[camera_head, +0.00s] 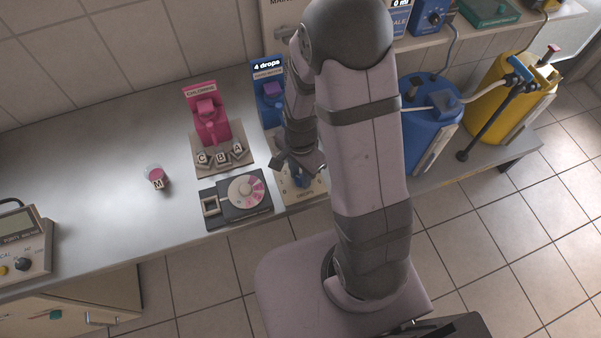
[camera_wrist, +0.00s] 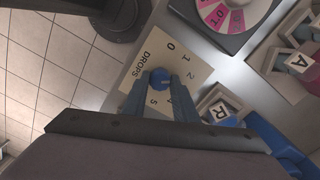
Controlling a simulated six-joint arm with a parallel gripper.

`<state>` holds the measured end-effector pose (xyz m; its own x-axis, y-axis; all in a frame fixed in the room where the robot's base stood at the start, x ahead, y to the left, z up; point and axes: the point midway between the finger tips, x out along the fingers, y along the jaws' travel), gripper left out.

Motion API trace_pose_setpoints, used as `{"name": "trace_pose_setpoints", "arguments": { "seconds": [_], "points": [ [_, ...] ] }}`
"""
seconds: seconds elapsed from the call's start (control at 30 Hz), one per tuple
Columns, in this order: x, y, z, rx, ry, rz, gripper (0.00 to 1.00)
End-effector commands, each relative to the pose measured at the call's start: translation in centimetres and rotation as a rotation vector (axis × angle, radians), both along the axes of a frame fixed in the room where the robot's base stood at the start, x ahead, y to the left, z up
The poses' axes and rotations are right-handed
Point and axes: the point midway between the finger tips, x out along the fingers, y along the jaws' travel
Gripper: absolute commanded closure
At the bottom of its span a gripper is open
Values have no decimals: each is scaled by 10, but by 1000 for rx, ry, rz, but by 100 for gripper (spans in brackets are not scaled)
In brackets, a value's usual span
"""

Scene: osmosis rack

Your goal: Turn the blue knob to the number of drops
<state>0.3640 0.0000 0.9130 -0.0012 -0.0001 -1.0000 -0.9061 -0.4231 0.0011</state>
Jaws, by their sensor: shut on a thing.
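The blue knob (camera_head: 301,180) sits on a cream dial plate (camera_head: 313,191) at the front of the bench. In the wrist view the knob (camera_wrist: 160,77) stands between the two blue fingers of my gripper (camera_wrist: 160,88), which are shut on it. The plate (camera_wrist: 141,76) reads "DROPS" and bears the numbers 0, 1, 2 and 5; others are hidden by my gripper. Where the knob points cannot be told. A blue stand (camera_head: 268,90) behind the dial has a display (camera_head: 267,65) reading "4 drops". My arm hides part of this stand and the dial.
Left of the dial lie a dark colour-wheel comparator (camera_head: 240,199) and a pink chlorine stand (camera_head: 207,120) with blocks C, B and A. A small cup marked M (camera_head: 156,177) stands further left. Blue (camera_head: 430,125) and yellow (camera_head: 505,95) canisters are at right.

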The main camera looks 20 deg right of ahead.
Motion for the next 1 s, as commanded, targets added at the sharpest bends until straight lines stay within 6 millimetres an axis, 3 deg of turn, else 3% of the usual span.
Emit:
{"name": "trace_pose_setpoints", "arguments": {
  "seconds": [1.0],
  "points": [
    [1,0,1,1,-5,-953,96]
  ]
}}
